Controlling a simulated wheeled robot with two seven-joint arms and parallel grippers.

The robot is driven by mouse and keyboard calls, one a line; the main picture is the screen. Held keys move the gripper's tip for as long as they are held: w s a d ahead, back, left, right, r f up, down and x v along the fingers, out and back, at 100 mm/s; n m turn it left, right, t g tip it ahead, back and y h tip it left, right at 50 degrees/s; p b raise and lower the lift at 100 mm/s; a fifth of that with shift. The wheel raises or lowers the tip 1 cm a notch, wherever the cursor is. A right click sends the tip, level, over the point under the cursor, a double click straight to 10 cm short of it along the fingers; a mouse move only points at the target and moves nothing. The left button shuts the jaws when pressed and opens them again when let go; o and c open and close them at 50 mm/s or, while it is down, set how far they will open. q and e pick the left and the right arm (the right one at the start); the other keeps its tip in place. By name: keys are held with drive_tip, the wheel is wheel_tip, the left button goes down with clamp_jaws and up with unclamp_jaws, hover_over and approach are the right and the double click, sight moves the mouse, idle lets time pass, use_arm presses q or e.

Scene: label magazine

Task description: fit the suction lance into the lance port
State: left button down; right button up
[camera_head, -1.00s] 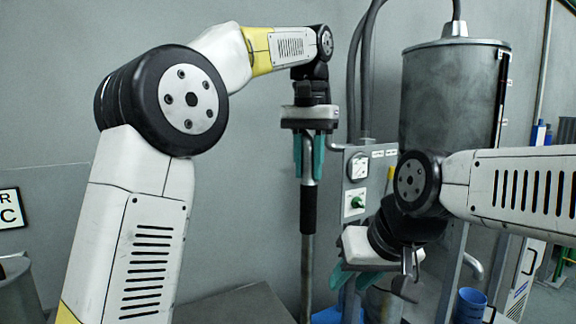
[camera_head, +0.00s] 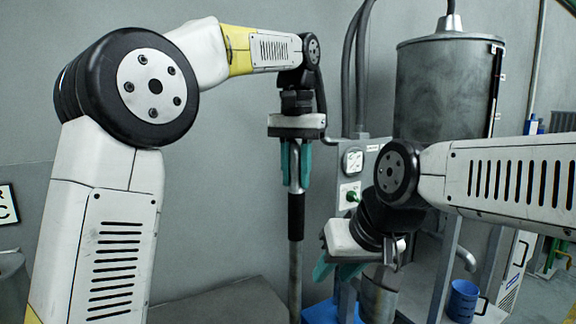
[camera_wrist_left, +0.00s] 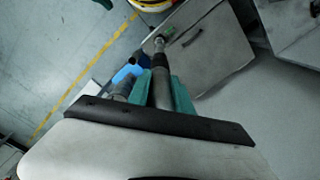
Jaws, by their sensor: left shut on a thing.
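The suction lance is an upright metal tube with a black sleeve (camera_head: 296,215). My left gripper (camera_head: 296,180), with teal fingers, is shut on its upper part. In the left wrist view the lance (camera_wrist_left: 161,85) runs away from the fingers to a narrower metal end, close to a green part. My right gripper (camera_head: 336,270) is lower and to the right, with teal fingers pointing down; its jaw gap is unclear. A grey metal cylinder (camera_head: 378,298) stands below it. I cannot tell which part is the lance port.
A large grey tank (camera_head: 445,90) stands behind at the right, beside a control box (camera_head: 352,190) with a gauge and green knob. A blue bucket (camera_head: 463,300) is at the lower right. A grey surface (camera_head: 220,305) lies at the bottom, left of the lance.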

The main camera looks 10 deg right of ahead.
sight(295, 287)
use_arm(q)
drive_tip(key=shift+f, duration=0.35)
drive_tip(key=shift+f, duration=1.45)
drive_tip(key=shift+f, duration=12.35)
drive_tip(key=c, duration=1.1)
unclamp_jaws()
drive_tip(key=shift+f, duration=0.1)
